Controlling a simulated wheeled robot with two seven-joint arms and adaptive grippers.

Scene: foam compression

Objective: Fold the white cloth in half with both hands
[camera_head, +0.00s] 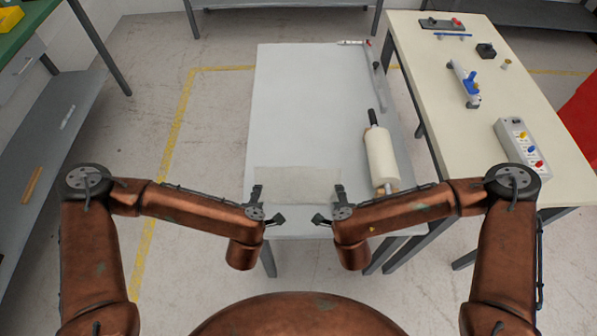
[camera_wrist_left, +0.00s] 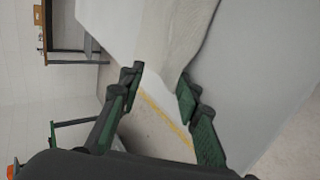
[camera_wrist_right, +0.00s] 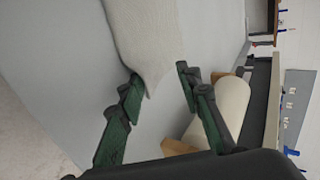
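In the left wrist view the cloth (camera_wrist_left: 170,42) reaches toward the gap between the open fingers (camera_wrist_left: 160,78). My right gripper (camera_head: 330,206) is at its right end, also with fingers apart. In the right wrist view a cloth corner (camera_wrist_right: 148,60) reaches between the open fingers (camera_wrist_right: 156,80). I cannot tell whether any finger touches the cloth.
A rolling pin-like roller (camera_head: 381,155) lies on the grey table (camera_head: 300,100) just right of the cloth, near my right arm. A thin tool (camera_head: 378,75) lies behind it. A cream side table (camera_head: 455,40) holds a power strip (camera_head: 521,145) and small parts. The table's middle is clear.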

